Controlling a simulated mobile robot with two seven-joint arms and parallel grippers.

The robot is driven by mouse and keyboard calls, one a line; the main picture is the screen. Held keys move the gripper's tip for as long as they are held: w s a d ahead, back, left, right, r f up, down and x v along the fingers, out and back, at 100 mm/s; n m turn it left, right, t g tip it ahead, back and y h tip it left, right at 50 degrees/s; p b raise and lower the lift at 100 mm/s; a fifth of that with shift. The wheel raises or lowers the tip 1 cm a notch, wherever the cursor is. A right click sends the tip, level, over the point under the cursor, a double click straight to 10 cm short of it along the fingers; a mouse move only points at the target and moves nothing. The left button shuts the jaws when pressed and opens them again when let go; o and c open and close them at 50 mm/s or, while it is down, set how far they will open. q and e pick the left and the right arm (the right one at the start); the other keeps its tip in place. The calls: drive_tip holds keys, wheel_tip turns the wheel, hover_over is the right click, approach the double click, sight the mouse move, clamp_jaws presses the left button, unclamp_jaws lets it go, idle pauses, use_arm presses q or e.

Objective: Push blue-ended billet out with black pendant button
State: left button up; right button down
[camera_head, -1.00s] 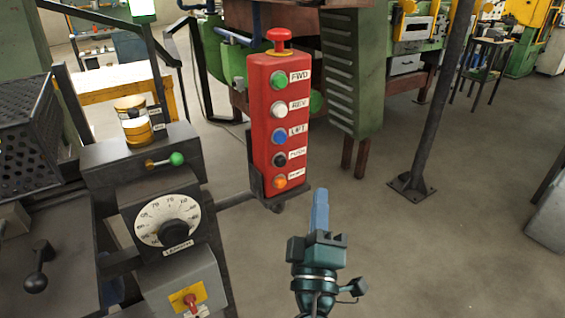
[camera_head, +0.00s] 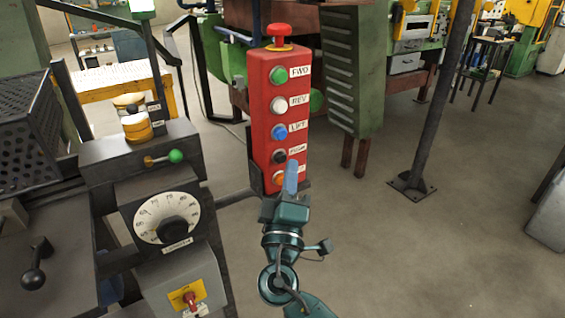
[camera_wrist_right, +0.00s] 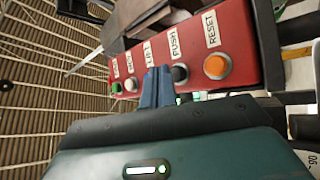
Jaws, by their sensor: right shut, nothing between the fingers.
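The red pendant (camera_head: 262,120) stands upright with a column of buttons. Its black button (camera_head: 279,157), labelled PUSH, sits between the blue button (camera_head: 280,132) and the orange one (camera_head: 278,178). My right gripper (camera_head: 291,166) is shut and empty, its blue fingertips just below and right of the black button. In the right wrist view, the black button (camera_wrist_right: 180,73) shows just right of the fingertips (camera_wrist_right: 158,76), which cover the blue button. I cannot tell whether they touch the pendant. No blue-ended billet shows. My left gripper is out of view.
A red mushroom knob (camera_head: 279,33) tops the pendant. Left of it stand a dial box (camera_head: 163,215), a green-knobbed lever (camera_head: 175,156) and an amber beacon (camera_head: 137,127). A dark post (camera_head: 432,110) rises to the right. The floor between is clear.

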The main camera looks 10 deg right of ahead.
drive_tip(key=shift+w, duration=0.1)
idle(1.6)
idle(0.4)
drive_tip(key=shift+w+a+b, duration=0.2)
drive_tip(key=shift+w+b, duration=0.2)
drive_tip(key=shift+b, duration=0.1)
